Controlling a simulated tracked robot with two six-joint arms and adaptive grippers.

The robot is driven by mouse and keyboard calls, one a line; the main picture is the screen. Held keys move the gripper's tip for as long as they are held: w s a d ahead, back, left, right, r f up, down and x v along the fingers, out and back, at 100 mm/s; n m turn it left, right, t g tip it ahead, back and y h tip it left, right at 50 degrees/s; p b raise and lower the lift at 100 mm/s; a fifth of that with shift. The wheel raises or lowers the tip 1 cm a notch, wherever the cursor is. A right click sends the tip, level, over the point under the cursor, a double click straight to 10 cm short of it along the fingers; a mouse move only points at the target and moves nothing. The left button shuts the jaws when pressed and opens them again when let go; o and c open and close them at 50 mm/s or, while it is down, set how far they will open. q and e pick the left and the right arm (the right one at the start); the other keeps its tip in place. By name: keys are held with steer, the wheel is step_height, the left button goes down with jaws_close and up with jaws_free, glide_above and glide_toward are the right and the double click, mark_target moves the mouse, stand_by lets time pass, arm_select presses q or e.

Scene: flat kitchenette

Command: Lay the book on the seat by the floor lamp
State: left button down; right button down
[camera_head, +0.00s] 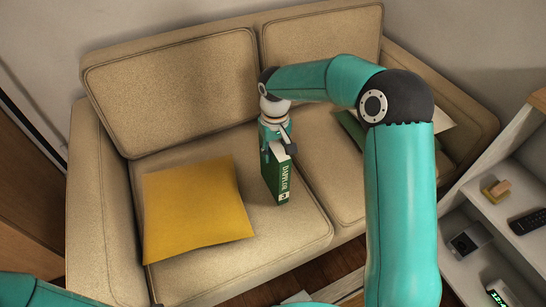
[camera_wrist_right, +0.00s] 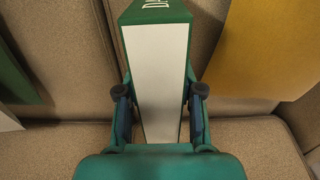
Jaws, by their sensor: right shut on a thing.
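A green book (camera_head: 277,178) with white lettering on its spine stands upright over the left seat cushion (camera_head: 215,275) of a beige sofa, near the gap between the two seats. My right gripper (camera_head: 279,148) is shut on it from above. In the right wrist view the book (camera_wrist_right: 157,80) sits between the two fingers (camera_wrist_right: 159,97), its white page edges facing the camera. I cannot tell whether its lower end touches the seat. No floor lamp is in view. Of my left arm only a teal part shows at the lower left; its gripper is out of view.
A yellow cushion (camera_head: 192,205) lies on the left seat, left of the book. A green item (camera_head: 351,128) and a pale cushion (camera_head: 440,120) are partly hidden behind my right arm. A shelf (camera_head: 500,210) with a remote (camera_head: 528,221) stands at the right.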

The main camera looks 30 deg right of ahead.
steer(key=shift+f, duration=0.85)
steer(key=c, duration=0.7)
jaws_free()
step_height(320, 180, up, 12)
steer(key=p, duration=0.2)
steer(key=shift+p, duration=0.4)
